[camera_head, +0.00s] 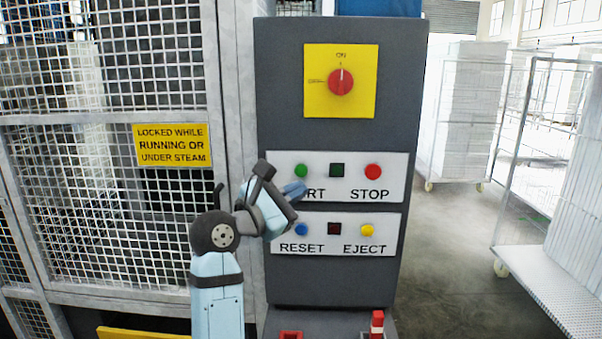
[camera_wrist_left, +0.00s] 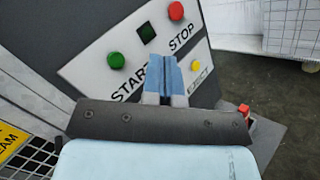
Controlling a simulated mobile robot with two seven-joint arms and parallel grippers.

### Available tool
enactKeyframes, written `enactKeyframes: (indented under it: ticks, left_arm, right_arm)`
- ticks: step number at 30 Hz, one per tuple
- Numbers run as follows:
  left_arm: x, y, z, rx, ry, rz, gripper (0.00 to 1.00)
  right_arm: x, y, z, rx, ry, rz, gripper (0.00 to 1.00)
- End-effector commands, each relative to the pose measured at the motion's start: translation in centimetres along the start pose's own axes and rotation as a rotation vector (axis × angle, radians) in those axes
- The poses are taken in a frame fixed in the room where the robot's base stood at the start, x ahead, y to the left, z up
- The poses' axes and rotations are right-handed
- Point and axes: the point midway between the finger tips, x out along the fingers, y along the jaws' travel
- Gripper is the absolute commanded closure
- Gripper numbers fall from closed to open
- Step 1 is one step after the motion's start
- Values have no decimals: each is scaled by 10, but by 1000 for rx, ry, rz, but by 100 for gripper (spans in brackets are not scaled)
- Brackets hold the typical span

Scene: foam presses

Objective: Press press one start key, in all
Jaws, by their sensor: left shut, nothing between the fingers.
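The green START key (camera_head: 301,171) is on the upper white plate (camera_head: 325,192) of the dark grey control panel. It also shows in the left wrist view (camera_wrist_left: 116,60), left of and beyond my fingertips. My left gripper (camera_head: 296,190) is shut and empty, its blue fingers in front of the START label just below the green key. In the left wrist view the shut fingers (camera_wrist_left: 163,75) cover part of the lettering. I cannot tell whether they touch the panel. The red STOP key (camera_head: 373,172) is right of the green key. My right gripper is not in view.
A dark square lamp (camera_head: 337,170) sits between the keys. Below are a blue RESET key (camera_head: 301,230) and a yellow EJECT key (camera_head: 367,230). A red rotary switch (camera_head: 340,82) is above. A mesh fence (camera_head: 150,60) stands left; wheeled racks (camera_head: 470,110) stand right beyond open floor.

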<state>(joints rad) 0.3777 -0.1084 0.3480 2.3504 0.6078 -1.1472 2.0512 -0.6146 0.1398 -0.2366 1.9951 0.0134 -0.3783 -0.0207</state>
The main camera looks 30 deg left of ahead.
Motion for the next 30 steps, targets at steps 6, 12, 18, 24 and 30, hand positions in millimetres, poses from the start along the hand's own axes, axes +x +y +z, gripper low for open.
enactKeyframes:
  ticks: [6, 12, 18, 24, 30]
  left_arm:
    - [3, 1, -3, 3, 1, 0, 100]
    - [18, 11, -16, 4, 0, 0, 100]
    - [39, 26, -31, 4, 1, 0, 100]
    - [55, 40, -39, 3, 2, -1, 100]
    - [61, 44, -44, 3, 2, -1, 100]
  right_arm:
    - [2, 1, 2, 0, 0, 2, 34]
    - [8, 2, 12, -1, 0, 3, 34]
    - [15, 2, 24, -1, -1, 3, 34]
    - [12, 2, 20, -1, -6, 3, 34]
    - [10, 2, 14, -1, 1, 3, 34]
